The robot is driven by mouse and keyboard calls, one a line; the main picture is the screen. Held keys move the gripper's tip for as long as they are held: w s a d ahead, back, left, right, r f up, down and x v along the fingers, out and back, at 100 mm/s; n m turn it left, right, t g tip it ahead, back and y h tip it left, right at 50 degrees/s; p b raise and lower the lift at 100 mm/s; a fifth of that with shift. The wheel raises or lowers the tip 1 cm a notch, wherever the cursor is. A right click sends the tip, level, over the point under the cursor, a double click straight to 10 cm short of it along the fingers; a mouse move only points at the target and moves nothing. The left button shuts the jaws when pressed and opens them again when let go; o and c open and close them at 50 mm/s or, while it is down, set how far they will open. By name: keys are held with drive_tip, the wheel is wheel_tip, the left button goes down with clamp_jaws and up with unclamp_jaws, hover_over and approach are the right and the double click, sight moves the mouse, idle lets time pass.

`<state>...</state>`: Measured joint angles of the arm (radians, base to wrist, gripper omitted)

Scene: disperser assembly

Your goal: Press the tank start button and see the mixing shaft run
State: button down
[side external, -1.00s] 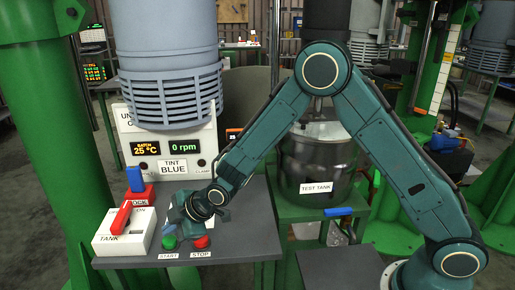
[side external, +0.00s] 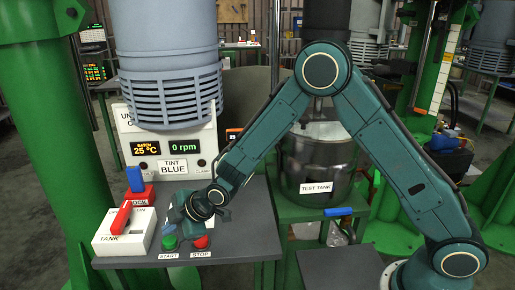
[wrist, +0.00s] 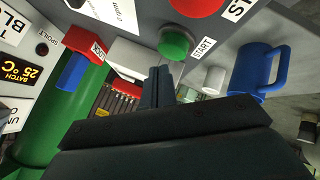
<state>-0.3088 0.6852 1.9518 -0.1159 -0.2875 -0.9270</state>
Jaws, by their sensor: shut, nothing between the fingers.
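The green start button (side external: 169,242) is on the grey panel, above its START label, and it also shows in the wrist view (wrist: 174,42). My gripper (side external: 176,216) is over the panel just behind the button. In the wrist view its shut, empty fingertips (wrist: 158,72) appear right beside the button; I cannot tell whether they touch it. The red stop button (side external: 201,242) is to the right of the green one. The rpm display (side external: 182,146) reads 0 rpm. The test tank (side external: 316,172) stands behind my arm, which partly hides the mixing shaft.
A grey motor housing (side external: 170,75) hangs above the panel. A blue mug (wrist: 252,72) shows in the wrist view.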

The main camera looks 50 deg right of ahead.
sight(174, 240)
drive_tip(key=shift+f, duration=1.4)
idle(2.1)
drive_tip(key=shift+r, duration=1.35)
drive_tip(key=shift+r, duration=2.55)
